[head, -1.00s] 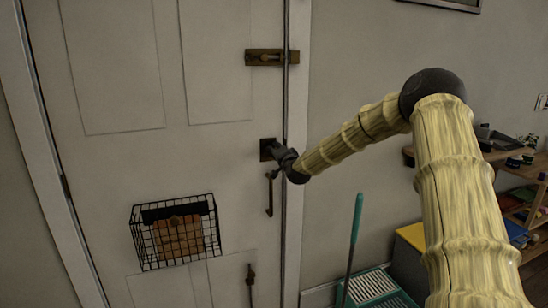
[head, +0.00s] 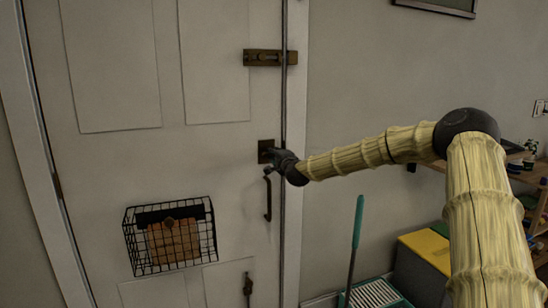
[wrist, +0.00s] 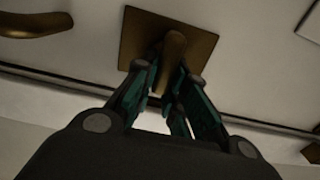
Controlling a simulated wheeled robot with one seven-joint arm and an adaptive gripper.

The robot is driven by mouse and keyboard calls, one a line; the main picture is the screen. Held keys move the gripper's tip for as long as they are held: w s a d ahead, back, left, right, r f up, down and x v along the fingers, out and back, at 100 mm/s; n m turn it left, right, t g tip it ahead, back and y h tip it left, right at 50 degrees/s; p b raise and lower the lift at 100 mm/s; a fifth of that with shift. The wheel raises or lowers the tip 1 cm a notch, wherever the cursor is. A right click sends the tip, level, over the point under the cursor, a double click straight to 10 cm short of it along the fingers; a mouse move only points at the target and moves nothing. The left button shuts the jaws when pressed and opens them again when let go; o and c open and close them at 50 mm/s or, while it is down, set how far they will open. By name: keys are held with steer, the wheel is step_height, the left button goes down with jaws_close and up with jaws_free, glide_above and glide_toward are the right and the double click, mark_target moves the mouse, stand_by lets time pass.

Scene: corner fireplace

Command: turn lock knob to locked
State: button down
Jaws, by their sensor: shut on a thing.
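The lock knob (wrist: 174,46) is a brass thumb-turn on a square brass plate (wrist: 138,36) in the wrist view. My gripper (wrist: 168,78) has its green-lined fingers closed around the knob's near end. In the head view, the dark lock plate (head: 265,146) sits on the white door near its right edge, and my gripper (head: 276,158) is up against it. My gripper covers the knob there, so its turn angle does not show in that view. In the wrist view the knob lies nearly upright in the picture, tilted slightly.
A brass slide bolt (head: 265,57) is above the lock, and a door handle (head: 268,195) hangs just below it. A wire basket (head: 170,236) is mounted on the door. A teal-handled broom (head: 357,225) and a yellow-topped box (head: 425,250) stand at the right, below my arm.

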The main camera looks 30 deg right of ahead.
steer(key=shift+d, duration=0.1)
steer(key=c, duration=1.4)
jaws_free()
steer(key=shift+d+f, duration=0.1)
steer(key=shift+c, duration=0.2)
steer(key=shift+s+a, duration=0.1)
steer(key=shift+a, duration=0.1)
steer(key=v, duration=1.1)
steer(key=shift+s, duration=0.4)
steer(key=shift+d, duration=0.1)
